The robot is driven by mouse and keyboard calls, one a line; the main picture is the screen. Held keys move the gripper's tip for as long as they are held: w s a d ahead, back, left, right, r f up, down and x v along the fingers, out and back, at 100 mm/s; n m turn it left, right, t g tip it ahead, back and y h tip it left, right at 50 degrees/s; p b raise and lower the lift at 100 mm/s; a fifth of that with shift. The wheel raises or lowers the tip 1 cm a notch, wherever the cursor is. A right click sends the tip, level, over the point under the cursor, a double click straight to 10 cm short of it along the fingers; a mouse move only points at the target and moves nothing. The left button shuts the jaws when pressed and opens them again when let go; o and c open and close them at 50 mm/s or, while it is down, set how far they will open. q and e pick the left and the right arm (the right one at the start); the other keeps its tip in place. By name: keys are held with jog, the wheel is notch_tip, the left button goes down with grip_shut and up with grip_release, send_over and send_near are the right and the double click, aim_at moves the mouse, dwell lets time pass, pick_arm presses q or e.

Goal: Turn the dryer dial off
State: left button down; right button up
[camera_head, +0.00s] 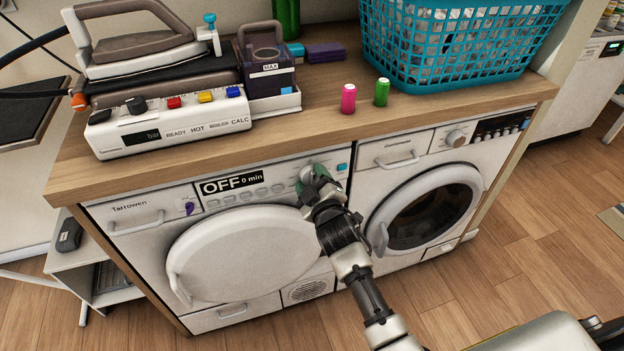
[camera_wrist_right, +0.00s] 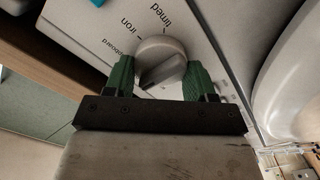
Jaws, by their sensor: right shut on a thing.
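The dryer (camera_head: 245,245) is the left machine under the wooden counter, with a white round door. My left gripper is not in view.
A washing machine (camera_head: 420,205) stands to the right. On the counter (camera_head: 330,115) are a steam iron (camera_head: 140,45) on its base, a teal laundry basket (camera_head: 455,45), and pink (camera_head: 348,98) and green (camera_head: 382,92) spools. Wooden floor lies in front.

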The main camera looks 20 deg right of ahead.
jog(key=o, duration=0.9)
pick_arm(q)
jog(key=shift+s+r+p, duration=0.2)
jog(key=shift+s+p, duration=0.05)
jog(key=shift+p, duration=0.05)
pick_arm(e)
jog(key=s, duration=1.1)
jog(key=shift+d, duration=0.2)
jog(key=shift+w+f, duration=0.1)
